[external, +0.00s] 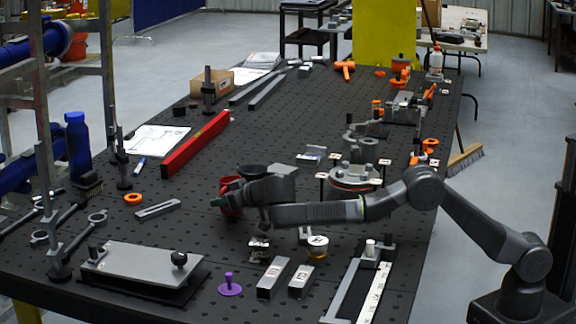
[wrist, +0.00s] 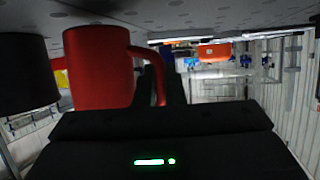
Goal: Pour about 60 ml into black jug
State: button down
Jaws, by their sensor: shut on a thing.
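A red mug (external: 230,188) is near the middle of the table, partly hidden behind my gripper (external: 238,196) in the external view. In the wrist view, the red mug (wrist: 98,68) fills the left centre, with its handle at the dark fingers of my gripper (wrist: 158,85). My gripper is shut on the mug. The black jug (external: 250,170) stands just behind and right of the mug in the external view. It shows as a dark cylinder (wrist: 26,75) at the left edge of the wrist view, apart from the mug. The contents of both are hidden.
A red level (external: 197,145) lies behind the mug. A slotted grey bar (external: 158,209) is to its left. Metal blocks (external: 273,279), a yellow-banded roll (external: 318,248) and a purple piece (external: 230,286) lie in front. A round clamped fixture (external: 355,178) stands to the right.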

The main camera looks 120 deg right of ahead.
aim_at(225, 187)
jog(key=shift+s+d+r+m+t+y+p, duration=0.15)
jog(key=shift+s+d+r+m+p, duration=0.15)
jog(key=shift+r+p, duration=0.15)
jog(key=shift+s+d+r+m+t+y+p, duration=0.15)
jog(key=shift+s+r+m+y+p, duration=0.15)
jog(key=shift+r, duration=0.3)
jog(key=shift+s+d+r+m+t+y+p, duration=0.1)
jog(key=shift+s+d+r+m+p, duration=0.15)
jog(key=shift+r+p, duration=0.25)
jog(key=s+d+r+m+t+y+p, duration=0.2)
jog(key=r+p, duration=0.5)
jog(key=p, duration=0.6)
jog(key=shift+s+d+m+t, duration=0.4)
jog(key=shift+s+d+m, duration=0.25)
jog(key=shift+s+m, duration=0.4)
jog(key=shift+s+d+r+m+p, duration=0.15)
jog(key=shift+r+m+p, duration=0.35)
jog(key=shift+p, duration=0.95)
jog(key=shift+d+f+t+p, duration=0.1)
jog(key=shift+d+t+p, duration=0.05)
jog(key=shift+t+p, duration=0.3)
jog(key=shift+s+d+f+m+y+p, duration=0.1)
jog(key=shift+s+d+m+y+p, duration=0.1)
jog(key=shift+s+m+y+p, duration=0.3)
jog(key=shift+s+d+r+m+t+p, duration=0.45)
jog(key=shift+r+m+t+p, duration=0.2)
jog(key=shift+p, duration=1)
jog(key=shift+s+d+r+p, duration=0.15)
jog(key=shift+s+d+p, duration=0.2)
jog(key=shift+p, duration=0.8)
